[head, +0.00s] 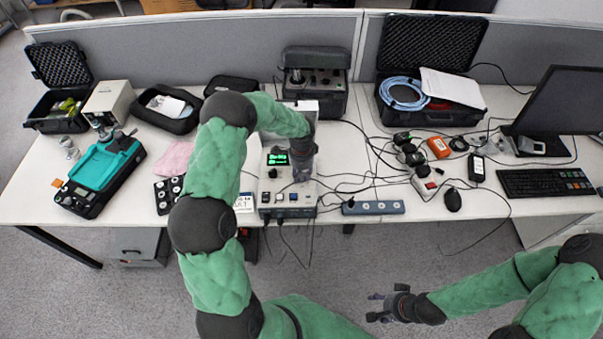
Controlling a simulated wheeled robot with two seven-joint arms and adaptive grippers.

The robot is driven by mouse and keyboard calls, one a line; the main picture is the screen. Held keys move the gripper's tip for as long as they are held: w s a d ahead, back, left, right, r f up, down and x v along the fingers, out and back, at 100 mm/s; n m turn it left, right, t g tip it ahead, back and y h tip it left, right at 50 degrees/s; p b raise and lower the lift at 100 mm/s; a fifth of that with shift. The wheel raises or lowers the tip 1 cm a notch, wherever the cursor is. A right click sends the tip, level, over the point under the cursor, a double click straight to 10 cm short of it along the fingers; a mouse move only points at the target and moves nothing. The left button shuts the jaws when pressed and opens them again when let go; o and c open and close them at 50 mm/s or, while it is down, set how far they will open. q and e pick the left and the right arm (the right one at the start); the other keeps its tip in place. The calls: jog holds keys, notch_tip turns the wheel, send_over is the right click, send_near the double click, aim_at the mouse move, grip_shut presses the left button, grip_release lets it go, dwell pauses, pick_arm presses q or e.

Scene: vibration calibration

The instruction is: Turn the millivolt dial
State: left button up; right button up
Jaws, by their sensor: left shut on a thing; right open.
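A light grey instrument box (270,212) with a lit green display (277,158) stands on the desk in the middle of the head view. Its face carries several small knobs and sockets. My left gripper (302,175) reaches down onto the right part of this face, just right of the display. It is shut on what appears to be the millivolt dial, which the fingers hide. I cannot tell the dial's angle. My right gripper (378,307) is open and empty, low over the floor in front of the desk.
A grey power strip (373,207) and many loose cables lie right of the box. A dark instrument case (317,90) stands behind it. A teal device (102,168) is at the left, a keyboard (545,183) at the right. Cables hang over the desk's front edge.

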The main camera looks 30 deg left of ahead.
aim_at(302, 176)
dwell(0.3)
pick_arm(q)
jog(key=o, duration=1.2)
jog(key=shift+c, duration=0.2)
notch_tip(302, 176, up, 12)
